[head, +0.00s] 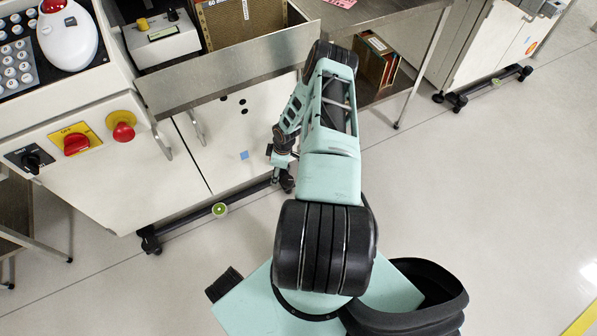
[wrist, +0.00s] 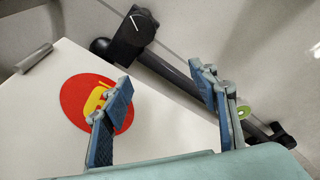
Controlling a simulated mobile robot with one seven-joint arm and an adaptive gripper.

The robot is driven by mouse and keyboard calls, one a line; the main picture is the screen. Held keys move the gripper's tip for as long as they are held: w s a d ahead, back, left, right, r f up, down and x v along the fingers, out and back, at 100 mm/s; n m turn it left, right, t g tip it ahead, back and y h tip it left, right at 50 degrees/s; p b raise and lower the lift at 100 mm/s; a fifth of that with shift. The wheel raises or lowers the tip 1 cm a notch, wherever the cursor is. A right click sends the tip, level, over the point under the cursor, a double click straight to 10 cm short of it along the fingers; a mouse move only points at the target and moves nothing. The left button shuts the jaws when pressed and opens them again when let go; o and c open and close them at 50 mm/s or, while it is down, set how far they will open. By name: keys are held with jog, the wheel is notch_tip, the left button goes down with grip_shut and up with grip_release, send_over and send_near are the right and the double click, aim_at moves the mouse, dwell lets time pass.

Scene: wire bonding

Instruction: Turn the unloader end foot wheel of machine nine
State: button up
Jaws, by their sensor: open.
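In the wrist view, a black foot wheel (wrist: 132,35) with a white pointer mark on top sits at one end of a dark tubular foot bar (wrist: 172,76). My gripper (wrist: 161,78) is open and empty. Its two blue-padded fingers are spread over the bar, and the wheel appears beyond the fingertips, not between them. In the head view, my gripper (head: 284,182) hangs low by the front of the white machine, near the right part of the foot bar (head: 192,222). My arm hides that end of the bar. I cannot read a machine number or tell which end is the unloader end.
A green-ringed disc (head: 220,209) sits along the bar, with a black foot (head: 150,240) at its left end. A red round sticker (wrist: 92,101) marks a white panel beside my gripper. A steel bench (head: 392,20) stands right. Open floor (head: 500,190) lies at the right.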

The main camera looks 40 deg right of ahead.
jog(key=a+f+m+t, duration=0.1)
jog(key=a+m+t, duration=0.1)
jog(key=m, duration=0.1)
jog(key=r+m+t+h+b, duration=0.15)
jog(key=m+t+h, duration=0.3)
jog(key=m, duration=0.55)
send_over(288, 180)
jog(key=shift+f, duration=0.25)
notch_tip(288, 180, down, 10)
jog(key=shift+f, duration=0.15)
jog(key=shift+w+d+n+b, duration=0.15)
jog(key=shift+n+b, duration=0.2)
jog(key=shift+n, duration=0.05)
jog(key=n+y+b, duration=0.2)
jog(key=n+y, duration=0.1)
jog(key=n, duration=0.1)
jog(key=shift+t, duration=0.25)
jog(key=s+r+p, duration=0.2)
jog(key=s+r, duration=0.1)
jog(key=r, duration=0.3)
jog(key=s+r+p, duration=0.2)
jog(key=r, duration=0.5)
jog(key=shift+s+d+n+g+y+p, duration=0.3)
jog(key=shift+s+n+g+y, duration=0.1)
jog(key=shift+y, duration=0.05)
